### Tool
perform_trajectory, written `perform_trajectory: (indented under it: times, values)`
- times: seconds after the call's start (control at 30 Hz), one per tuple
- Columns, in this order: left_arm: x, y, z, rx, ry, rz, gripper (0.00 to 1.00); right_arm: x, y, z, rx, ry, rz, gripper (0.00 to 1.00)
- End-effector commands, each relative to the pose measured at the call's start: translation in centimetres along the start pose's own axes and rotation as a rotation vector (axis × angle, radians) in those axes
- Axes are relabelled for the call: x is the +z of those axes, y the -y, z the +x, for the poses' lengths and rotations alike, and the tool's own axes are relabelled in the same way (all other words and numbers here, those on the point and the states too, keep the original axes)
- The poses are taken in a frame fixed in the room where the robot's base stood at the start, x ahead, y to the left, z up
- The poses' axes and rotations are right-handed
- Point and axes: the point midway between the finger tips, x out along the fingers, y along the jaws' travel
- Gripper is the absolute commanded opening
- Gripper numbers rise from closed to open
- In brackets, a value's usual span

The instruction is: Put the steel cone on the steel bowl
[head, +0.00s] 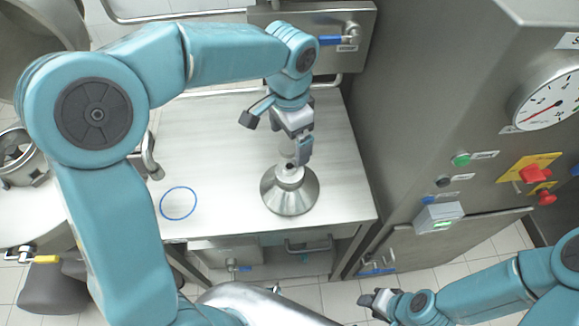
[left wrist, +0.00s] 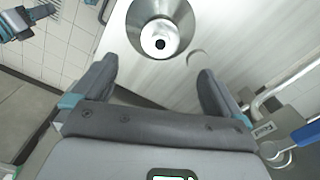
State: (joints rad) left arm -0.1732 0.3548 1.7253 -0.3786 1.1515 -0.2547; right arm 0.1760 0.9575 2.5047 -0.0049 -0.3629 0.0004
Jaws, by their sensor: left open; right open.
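The steel cone (head: 290,197) stands upright on the steel table, wide end down and narrow neck up. My left gripper (head: 297,152) is open right at the neck, pointing down and partly covering it in the head view. In the left wrist view the cone (left wrist: 160,22) lies beyond and between the open fingers (left wrist: 157,70), with nothing held. My right gripper (head: 374,301) is open and empty, low on the right and away from the table. I cannot clearly pick out the steel bowl; a rounded steel surface (head: 265,306) at the bottom edge is cut off.
A blue ring (head: 179,203) marks bare tabletop (head: 225,150) left of the cone. A tall steel cabinet (head: 440,100) with a gauge and buttons stands close on the right. A pipe handle (head: 149,158) rises at the table's left edge.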

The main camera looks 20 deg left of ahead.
Motion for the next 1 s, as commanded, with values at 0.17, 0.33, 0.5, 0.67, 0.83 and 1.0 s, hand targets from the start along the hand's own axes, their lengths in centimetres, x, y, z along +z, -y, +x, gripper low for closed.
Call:
perform_trajectory:
  times: [0.17,0.33,0.5,0.67,0.83,1.0]
  values:
    - [0.1,-0.1,-0.3,0.001,0.002,0.598,1.00,0.0,0.1,-0.3,0.000,0.000,0.000,0.43]
    - [0.1,-0.2,-1.2,0.003,0.002,1.091,1.00,0.0,0.4,-1.1,0.000,0.000,0.000,0.43]
    - [0.1,-0.4,-3.1,0.002,0.001,1.328,1.00,0.1,1.0,-2.8,0.000,0.000,0.000,0.43]
    - [0.1,-0.5,-1.4,0.006,0.003,1.324,1.00,0.1,1.0,-2.8,0.000,0.000,0.000,0.43]
    - [0.1,-0.5,2.7,0.008,0.003,1.323,1.00,0.1,1.0,-2.8,0.000,0.000,0.000,0.43]
    - [0.1,-0.5,6.3,0.006,0.003,1.322,1.00,0.1,1.0,-2.8,0.000,0.000,0.000,0.43]
